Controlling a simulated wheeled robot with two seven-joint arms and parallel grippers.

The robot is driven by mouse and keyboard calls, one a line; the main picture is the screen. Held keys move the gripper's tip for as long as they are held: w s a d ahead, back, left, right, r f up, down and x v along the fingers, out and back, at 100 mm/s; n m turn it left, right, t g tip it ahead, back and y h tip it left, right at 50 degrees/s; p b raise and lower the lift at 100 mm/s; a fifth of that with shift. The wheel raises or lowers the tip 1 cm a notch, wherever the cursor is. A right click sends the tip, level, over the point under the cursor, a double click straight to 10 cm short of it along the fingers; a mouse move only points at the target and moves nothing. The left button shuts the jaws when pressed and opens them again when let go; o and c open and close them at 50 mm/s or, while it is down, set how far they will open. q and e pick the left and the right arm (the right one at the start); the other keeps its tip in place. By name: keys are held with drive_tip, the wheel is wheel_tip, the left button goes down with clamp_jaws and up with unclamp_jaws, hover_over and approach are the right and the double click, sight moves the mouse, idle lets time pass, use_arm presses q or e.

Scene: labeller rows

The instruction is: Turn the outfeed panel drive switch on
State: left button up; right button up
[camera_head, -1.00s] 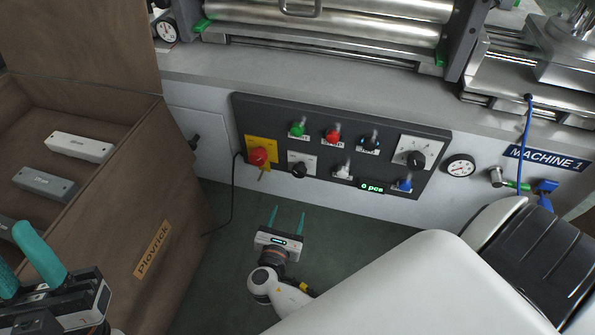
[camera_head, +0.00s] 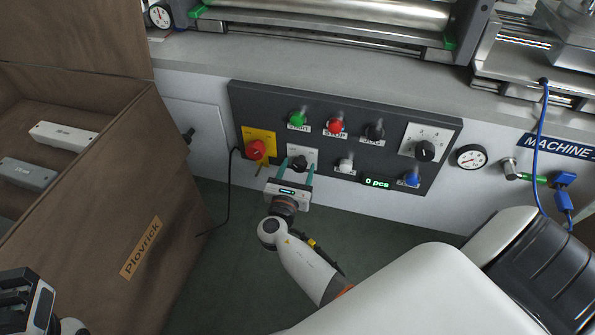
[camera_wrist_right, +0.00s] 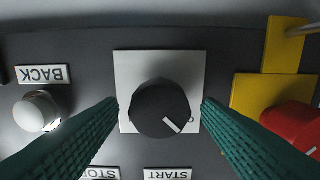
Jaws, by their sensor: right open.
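The outfeed panel (camera_head: 270,112) is a dark plate on the machine front. A black rotary knob (camera_head: 299,163) on a small white plate sits in its lower row and appears to be the drive switch. In the right wrist view, which is upside down, the knob (camera_wrist_right: 160,108) has a white mark pointing to the lower right, towards a partly hidden character. My right gripper (camera_head: 292,171) is open, its teal fingers on either side of the knob; contact cannot be told. My left gripper (camera_head: 25,302) shows only its body at the lower left; its fingers are out of frame.
A red knob on a yellow plate (camera_head: 257,147) is close left of the switch. Green (camera_head: 297,119), red (camera_head: 335,125), white (camera_head: 345,165) and blue (camera_head: 412,179) controls and a larger selector (camera_head: 424,151) are nearby. A brown crate (camera_head: 165,215) stands left.

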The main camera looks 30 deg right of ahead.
drive_tip(key=shift+w+d, duration=0.15)
drive_tip(key=shift+d, duration=0.05)
drive_tip(key=c, duration=1)
